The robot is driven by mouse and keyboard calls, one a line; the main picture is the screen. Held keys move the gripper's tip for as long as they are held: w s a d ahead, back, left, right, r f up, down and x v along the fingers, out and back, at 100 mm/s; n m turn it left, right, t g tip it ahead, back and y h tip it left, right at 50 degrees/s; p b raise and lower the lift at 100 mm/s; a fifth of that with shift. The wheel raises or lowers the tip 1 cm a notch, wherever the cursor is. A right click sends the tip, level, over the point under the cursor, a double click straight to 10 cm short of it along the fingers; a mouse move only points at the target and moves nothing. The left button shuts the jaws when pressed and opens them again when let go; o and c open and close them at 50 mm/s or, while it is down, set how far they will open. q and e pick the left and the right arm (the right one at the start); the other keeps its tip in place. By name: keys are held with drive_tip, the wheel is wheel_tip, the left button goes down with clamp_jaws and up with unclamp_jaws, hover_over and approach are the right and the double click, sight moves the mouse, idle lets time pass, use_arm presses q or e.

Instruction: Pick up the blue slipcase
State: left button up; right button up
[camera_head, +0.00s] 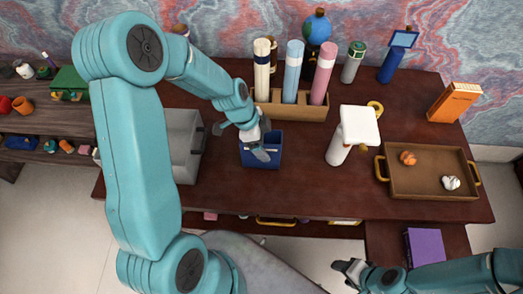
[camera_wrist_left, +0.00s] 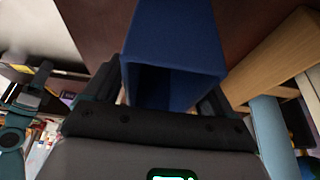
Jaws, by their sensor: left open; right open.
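The blue slipcase (camera_head: 262,160) stands on the dark desk, left of its middle. In the head view my left gripper (camera_head: 261,150) is over its top and hides part of it. In the left wrist view the slipcase (camera_wrist_left: 178,35) fills the upper middle, its hollow opening facing the camera. My right gripper (camera_head: 347,267) is open and empty at the bottom of the head view, away from the slipcase.
A grey bin (camera_head: 184,140) stands close left of the slipcase. A wooden holder (camera_head: 300,108) with tall tubes stands behind it. A purple book (camera_head: 426,246) lies lower right.

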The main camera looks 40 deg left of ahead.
use_arm(q)
drive_tip(key=shift+s, duration=0.1)
drive_tip(key=shift+f, duration=0.1)
idle(0.4)
drive_tip(key=c, duration=1.4)
